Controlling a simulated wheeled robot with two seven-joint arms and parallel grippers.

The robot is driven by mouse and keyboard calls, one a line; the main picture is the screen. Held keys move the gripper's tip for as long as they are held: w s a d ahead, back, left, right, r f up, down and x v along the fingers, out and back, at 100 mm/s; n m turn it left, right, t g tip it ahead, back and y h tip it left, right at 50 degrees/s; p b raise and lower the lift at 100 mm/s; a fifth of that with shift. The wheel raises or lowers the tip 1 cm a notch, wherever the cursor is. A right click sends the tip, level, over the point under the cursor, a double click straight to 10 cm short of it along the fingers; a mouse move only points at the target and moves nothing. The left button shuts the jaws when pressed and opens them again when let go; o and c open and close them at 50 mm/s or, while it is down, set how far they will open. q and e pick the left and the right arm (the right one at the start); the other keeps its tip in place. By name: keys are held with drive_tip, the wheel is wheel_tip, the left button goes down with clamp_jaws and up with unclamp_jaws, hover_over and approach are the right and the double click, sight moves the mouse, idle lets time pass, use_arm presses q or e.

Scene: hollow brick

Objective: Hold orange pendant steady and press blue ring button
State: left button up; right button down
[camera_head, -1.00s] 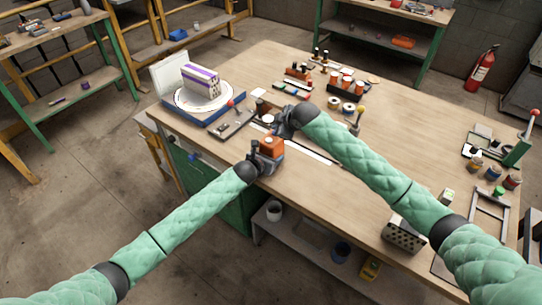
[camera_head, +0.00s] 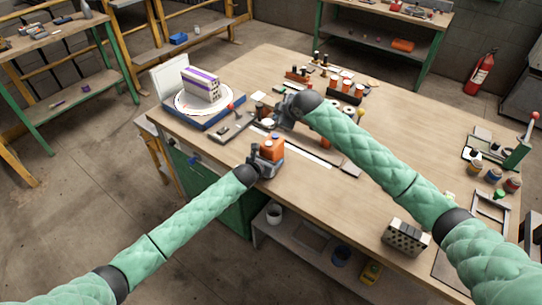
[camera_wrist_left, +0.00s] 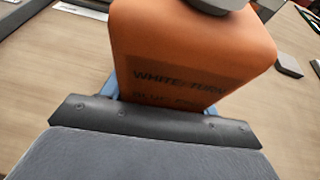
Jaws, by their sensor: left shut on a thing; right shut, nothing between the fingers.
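The orange pendant (camera_head: 271,150) is in my left gripper (camera_head: 264,163), near the front edge of the workbench. In the left wrist view the pendant (camera_wrist_left: 190,60) rises above the gripper's dark jaw, with the printed words "WHITE=TURN" and a second, blurred line that starts with "BLUE". A dark round part (camera_wrist_left: 212,4) sits at its top, cut off by the frame. I cannot make out the blue ring button. My right gripper (camera_head: 279,119) is shut and empty, beyond the pendant and apart from it.
A striped white and purple block (camera_head: 201,84) stands on a round white turntable (camera_head: 183,102) at the back left. A hollow brick (camera_head: 405,237) stands at the front right. Several jars and small tools crowd the back middle. Bare wood (camera_head: 420,130) lies right of my right arm.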

use_arm(q)
drive_tip(key=o, duration=1.3)
